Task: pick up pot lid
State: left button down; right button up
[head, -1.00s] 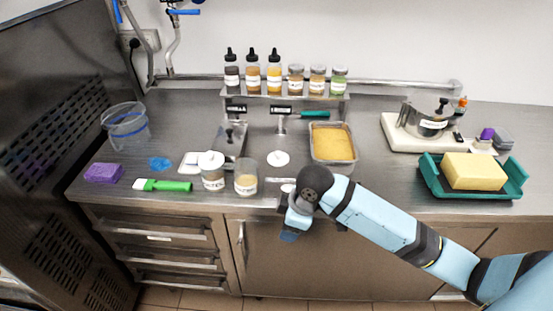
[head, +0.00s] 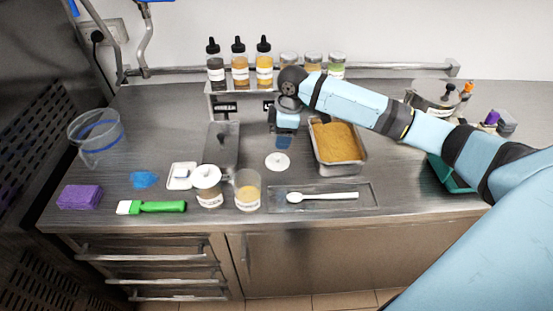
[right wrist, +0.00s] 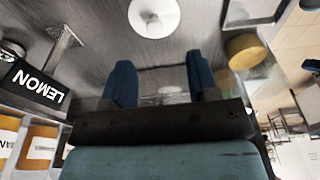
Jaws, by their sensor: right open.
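The pot lid (head: 277,163), a white round disc with a small knob, lies flat on the steel counter, left of the tray of yellow-brown contents. It also shows at the top of the right wrist view (right wrist: 152,18). My right gripper (head: 284,142) points down just behind and above the lid in the head view. In the right wrist view my right gripper (right wrist: 160,76) has its two blue fingers apart with nothing between them; the lid lies beyond the fingertips. An uncovered glass pot (head: 248,191) stands beside a pot with a white lid (head: 207,185). My left gripper is out of view.
A steel tray of yellow-brown contents (head: 338,142) stands close right of the lid. A shallow tray with a white spoon (head: 322,196) lies in front. A bottle rack (head: 238,66) stands behind. A green brush (head: 156,207) and purple sponge (head: 80,197) lie left.

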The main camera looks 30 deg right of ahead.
aim_at(278, 155)
jog(key=f, duration=0.5)
jog(key=w+f, duration=0.1)
jog(key=f, duration=0.2)
jog(key=shift+w+a, duration=0.1)
jog(key=shift+a, duration=0.15)
jog(key=c, duration=1)
